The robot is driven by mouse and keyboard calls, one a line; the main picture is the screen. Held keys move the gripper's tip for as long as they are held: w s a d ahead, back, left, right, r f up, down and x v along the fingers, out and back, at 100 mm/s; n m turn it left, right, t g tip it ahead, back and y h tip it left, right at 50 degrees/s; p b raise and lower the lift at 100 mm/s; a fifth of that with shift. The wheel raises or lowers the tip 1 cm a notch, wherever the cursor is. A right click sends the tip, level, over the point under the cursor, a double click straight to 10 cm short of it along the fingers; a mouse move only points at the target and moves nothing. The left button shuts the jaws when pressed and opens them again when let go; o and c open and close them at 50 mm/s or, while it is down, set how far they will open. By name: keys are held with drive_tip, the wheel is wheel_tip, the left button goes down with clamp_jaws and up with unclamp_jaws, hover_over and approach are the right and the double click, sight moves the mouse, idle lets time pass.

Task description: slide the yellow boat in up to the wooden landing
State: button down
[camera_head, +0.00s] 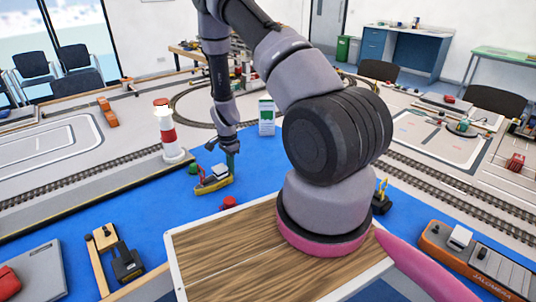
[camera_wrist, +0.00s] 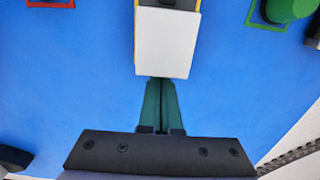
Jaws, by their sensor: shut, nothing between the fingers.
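The yellow boat (camera_head: 211,185) with a white cabin lies on the blue water, left of centre in the head view. In the wrist view its white cabin top (camera_wrist: 167,42) fills the upper middle, with a thin yellow edge beside it. My gripper (camera_head: 231,158) points down close to one end of the boat. Its green fingers (camera_wrist: 160,82) are together and empty, right by the cabin's edge; I cannot tell whether they touch. A narrow light-wood structure (camera_head: 97,266) at lower left looks like the landing. The boat is well apart from it.
A green buoy (camera_head: 193,168) and a red buoy (camera_head: 229,203) stand near the boat. A black boat (camera_head: 127,264) lies beside the light wood. A red-and-white lighthouse (camera_head: 166,132) stands behind left. An orange ship (camera_head: 470,258) is at right. Open blue water lies between boat and wood.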

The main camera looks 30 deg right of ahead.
drive_tip(key=shift+s+a, duration=1.05)
drive_tip(key=shift+a, duration=3.45)
drive_tip(key=shift+s+a, duration=1.1)
drive_tip(key=shift+a, duration=3.35)
drive_tip(key=shift+s+a, duration=1.05)
drive_tip(key=shift+a, duration=3.45)
drive_tip(key=shift+d, duration=0.15)
drive_tip(key=shift+w+d+r, duration=0.15)
drive_tip(key=shift+d+r, duration=0.1)
drive_tip(key=shift+d, duration=0.2)
wheel_tip(320, 180, up, 10)
